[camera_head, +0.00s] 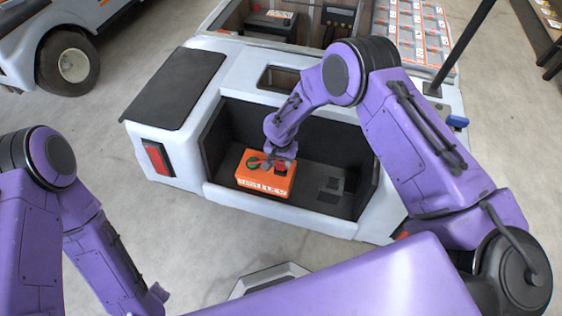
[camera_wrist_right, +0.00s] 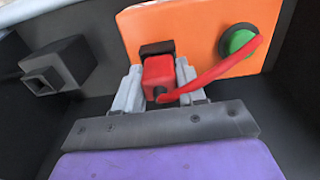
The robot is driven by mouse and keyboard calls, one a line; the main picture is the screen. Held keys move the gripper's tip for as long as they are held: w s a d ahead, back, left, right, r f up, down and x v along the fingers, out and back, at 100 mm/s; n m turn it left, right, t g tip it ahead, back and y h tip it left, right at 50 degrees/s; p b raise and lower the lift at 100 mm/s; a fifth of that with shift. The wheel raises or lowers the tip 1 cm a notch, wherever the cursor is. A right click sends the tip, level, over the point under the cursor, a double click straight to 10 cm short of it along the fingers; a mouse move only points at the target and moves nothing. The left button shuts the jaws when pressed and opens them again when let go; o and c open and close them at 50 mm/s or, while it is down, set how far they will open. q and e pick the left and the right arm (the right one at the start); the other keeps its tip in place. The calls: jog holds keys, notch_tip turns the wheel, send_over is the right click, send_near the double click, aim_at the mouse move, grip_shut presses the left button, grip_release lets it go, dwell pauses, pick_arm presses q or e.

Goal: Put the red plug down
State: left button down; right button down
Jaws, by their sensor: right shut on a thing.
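My right gripper (camera_head: 274,164) reaches into the open bay of the white cart. It is shut on the red plug (camera_wrist_right: 158,72), whose body sits between the two grey fingers in the right wrist view (camera_wrist_right: 159,88). A red cable (camera_wrist_right: 215,72) curves from the plug across the green round part (camera_wrist_right: 238,42). The plug's far end is against a black block (camera_wrist_right: 157,48) at the orange box (camera_head: 252,182); I cannot tell whether it is inserted there. My left arm shows at lower left, but its gripper is out of view.
A black socket-like block (camera_wrist_right: 60,65) stands apart on the bay floor, also seen in the head view (camera_head: 331,190). Dark bay walls surround the gripper closely. The bay's front lip (camera_head: 280,211) is pale. Another vehicle (camera_head: 60,50) stands at upper left.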

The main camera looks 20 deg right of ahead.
jog(key=c, duration=0.7)
grip_release()
jog(key=shift+o, duration=0.2)
jog(key=shift+r, duration=0.15)
notch_tip(320, 180, up, 12)
jog(key=p, duration=0.1)
jog(key=s+d+f+t+y, duration=0.1)
jog(key=s+d+f, duration=0.1)
jog(key=s+f, duration=0.45)
jog(key=s+d+f+t, duration=0.1)
jog(key=s+d+f, duration=0.2)
jog(key=s+f, duration=0.4)
jog(key=s+d+r+h, duration=0.1)
jog(key=s+d+h, duration=0.1)
jog(key=s+d, duration=0.3)
jog(key=s+d+r+t+h, duration=0.1)
jog(key=s+d, duration=0.4)
jog(key=s, duration=0.6)
jog(key=shift+d+r+h, duration=0.25)
jog(key=shift+r+h, duration=0.05)
jog(key=shift+h, duration=0.4)
notch_tip(320, 180, up, 3)
jog(key=p, duration=0.3)
jog(key=shift+r+p, duration=0.2)
jog(key=shift+p, duration=0.15)
